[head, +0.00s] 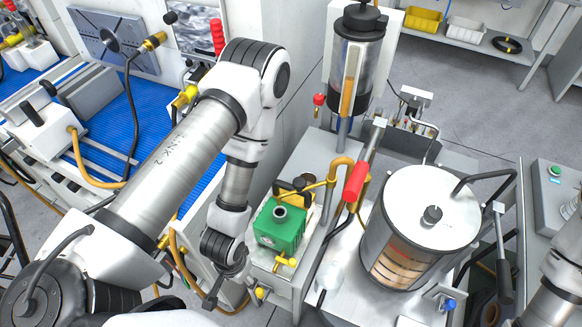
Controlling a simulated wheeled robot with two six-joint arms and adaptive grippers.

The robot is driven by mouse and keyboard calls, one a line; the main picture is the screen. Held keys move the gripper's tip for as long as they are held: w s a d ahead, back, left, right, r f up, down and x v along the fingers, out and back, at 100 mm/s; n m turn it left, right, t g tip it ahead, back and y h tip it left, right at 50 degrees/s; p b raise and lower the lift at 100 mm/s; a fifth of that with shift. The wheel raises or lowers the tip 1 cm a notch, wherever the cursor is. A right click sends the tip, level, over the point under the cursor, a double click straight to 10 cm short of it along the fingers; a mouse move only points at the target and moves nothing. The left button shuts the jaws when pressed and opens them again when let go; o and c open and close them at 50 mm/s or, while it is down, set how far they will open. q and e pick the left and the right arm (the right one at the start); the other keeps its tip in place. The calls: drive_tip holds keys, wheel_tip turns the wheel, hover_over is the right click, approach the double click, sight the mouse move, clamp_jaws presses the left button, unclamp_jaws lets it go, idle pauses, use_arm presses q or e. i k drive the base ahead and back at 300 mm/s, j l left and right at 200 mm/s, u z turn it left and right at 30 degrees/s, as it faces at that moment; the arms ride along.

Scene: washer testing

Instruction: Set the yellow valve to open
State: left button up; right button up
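Several yellow fittings show, and I cannot tell for sure which one is the yellow valve. A small yellow T-shaped handle (287,262) sits at the front of a green block (279,226) on the bench. A yellow knob (261,292) is below it on the bench's front face. My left arm reaches over from the left and bends down, so my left gripper (212,298) hangs left of the green block, apart from the yellow handle. It is dark and small, and its finger opening cannot be made out. My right arm shows at the lower right edge; its gripper is out of view.
A red-handled lever (355,181) rises right of the green block. A clear cylinder with a white lid (432,208) stands further right. A tall cylinder (355,65) stands behind. A blue-surfaced bench (150,110) lies left, partly behind my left arm.

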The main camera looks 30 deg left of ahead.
sight(259, 292)
drive_tip(key=k+j+u, duration=0.3)
drive_tip(key=k, duration=0.2)
drive_tip(key=k+j+u, duration=0.25)
drive_tip(key=k, duration=0.2)
